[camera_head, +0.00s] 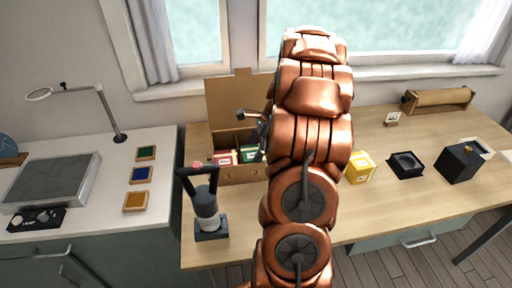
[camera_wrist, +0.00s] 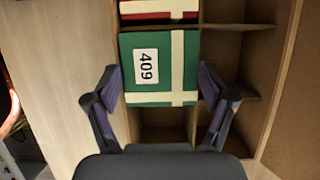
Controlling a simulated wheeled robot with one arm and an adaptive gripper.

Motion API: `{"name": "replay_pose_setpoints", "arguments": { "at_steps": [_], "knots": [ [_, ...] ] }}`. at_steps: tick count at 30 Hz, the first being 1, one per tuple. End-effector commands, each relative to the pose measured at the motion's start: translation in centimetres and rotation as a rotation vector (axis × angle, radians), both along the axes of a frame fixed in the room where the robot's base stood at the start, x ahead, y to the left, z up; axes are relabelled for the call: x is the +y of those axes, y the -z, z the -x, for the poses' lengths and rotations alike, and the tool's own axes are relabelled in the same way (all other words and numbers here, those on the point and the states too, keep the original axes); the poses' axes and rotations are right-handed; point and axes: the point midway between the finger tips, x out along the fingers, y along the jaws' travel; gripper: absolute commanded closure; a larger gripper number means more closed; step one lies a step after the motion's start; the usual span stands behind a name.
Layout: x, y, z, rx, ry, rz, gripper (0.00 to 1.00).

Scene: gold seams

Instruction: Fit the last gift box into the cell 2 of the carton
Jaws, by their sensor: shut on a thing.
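The open brown carton (camera_head: 240,174) stands on the wooden table with its lid flap raised behind. In the wrist view its dividers (camera_wrist: 232,93) separate several cells. A green gift box (camera_wrist: 158,68) with cream ribbon and a 409 label lies between the fingers of my gripper (camera_wrist: 160,80), which is shut on it. The box lines up with the left column of cells; how deep it sits cannot be told. A red gift box (camera_wrist: 158,10) is in the cell beyond it. The right-column cells and the one nearest my gripper look empty. In the head view my arm hides most of the gripper.
A yellow box (camera_head: 360,167), a black tray (camera_head: 405,164) and a black box (camera_head: 459,163) stand right of my arm. A dark bottle-like device (camera_head: 207,208) stands at the table's front left. Bare table lies in front of the carton.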

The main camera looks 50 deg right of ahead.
Motion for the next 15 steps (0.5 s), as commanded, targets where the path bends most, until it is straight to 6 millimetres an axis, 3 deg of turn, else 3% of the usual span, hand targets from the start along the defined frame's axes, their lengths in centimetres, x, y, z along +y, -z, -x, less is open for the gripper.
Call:
{"name": "replay_pose_setpoints", "arguments": {
  "at_steps": [6,7,11,15],
  "knots": [
    [-0.02,0.07,-0.02,-0.001,0.0,0.001,0.87],
    [-0.02,0.07,-0.01,-0.001,0.0,0.001,0.14],
    [-0.02,0.07,-0.01,-0.001,0.0,0.001,0.01],
    [-0.02,0.07,-0.01,-0.001,0.0,0.001,0.0]
  ]
}}
